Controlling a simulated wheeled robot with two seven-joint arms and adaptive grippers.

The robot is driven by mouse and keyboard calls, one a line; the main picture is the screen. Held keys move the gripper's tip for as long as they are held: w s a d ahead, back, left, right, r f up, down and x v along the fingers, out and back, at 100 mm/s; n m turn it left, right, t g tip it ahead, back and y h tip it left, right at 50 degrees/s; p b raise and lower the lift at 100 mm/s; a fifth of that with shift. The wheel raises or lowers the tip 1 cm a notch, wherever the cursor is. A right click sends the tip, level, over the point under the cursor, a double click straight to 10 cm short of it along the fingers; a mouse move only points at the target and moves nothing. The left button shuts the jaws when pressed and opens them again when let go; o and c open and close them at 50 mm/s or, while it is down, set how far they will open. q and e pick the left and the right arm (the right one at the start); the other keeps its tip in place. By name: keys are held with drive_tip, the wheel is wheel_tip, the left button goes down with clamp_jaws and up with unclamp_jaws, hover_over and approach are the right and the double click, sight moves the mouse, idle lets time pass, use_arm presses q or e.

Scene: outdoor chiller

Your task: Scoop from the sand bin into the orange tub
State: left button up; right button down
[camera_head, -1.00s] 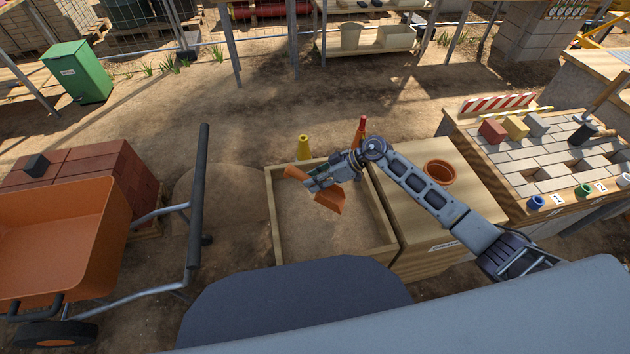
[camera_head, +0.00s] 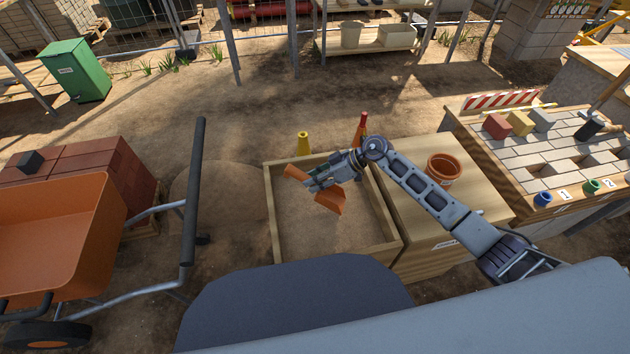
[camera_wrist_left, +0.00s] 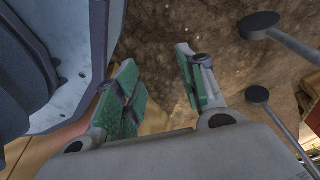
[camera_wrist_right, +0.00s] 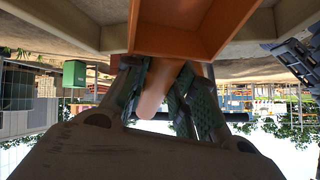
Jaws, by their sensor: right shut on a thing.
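The sand bin (camera_head: 272,225) is a square wooden box of brown sand at the centre of the head view. My right gripper (camera_head: 318,184) is above the sand, shut on the handle of an orange scoop (camera_head: 329,201). The scoop is tilted, and whether it holds sand cannot be told. The right wrist view shows the scoop (camera_wrist_right: 190,28) with its handle between the fingers (camera_wrist_right: 160,95). The orange tub (camera_head: 443,168) stands on a wooden top right of the bin; I cannot make out its contents. My left gripper (camera_wrist_left: 157,60) is open and empty in the left wrist view.
A block-covered bench (camera_head: 550,150) stands at the right.

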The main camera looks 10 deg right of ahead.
drive_tip(key=shift+f+b, duration=0.3)
drive_tip(key=shift+f, duration=0.05)
drive_tip(key=shift+f+b, duration=0.4)
drive_tip(key=shift+b, duration=0.2)
drive_tip(key=shift+f+b, duration=0.5)
drive_tip(key=shift+b, duration=0.15)
drive_tip(key=shift+f+b, duration=0.25)
drive_tip(key=shift+b, duration=0.15)
drive_tip(key=shift+f, duration=0.25)
use_arm(q)
drive_tip(key=w+d+r, duration=0.2)
drive_tip(key=r, duration=0.5)
drive_tip(key=w+d+r+b, duration=0.1)
drive_tip(key=w+d+r, duration=0.1)
drive_tip(key=r, duration=0.5)
drive_tip(key=shift+w+d+g+h, duration=0.3)
drive_tip(key=shift+d+g, duration=0.1)
drive_tip(key=shift+d, duration=0.2)
use_arm(e)
wheel_tip(320, 180, down, 7)
drive_tip(key=shift+f, duration=0.2)
use_arm(q)
drive_tip(key=shift+f, duration=0.15)
use_arm(e)
drive_tip(key=shift+r, duration=0.1)
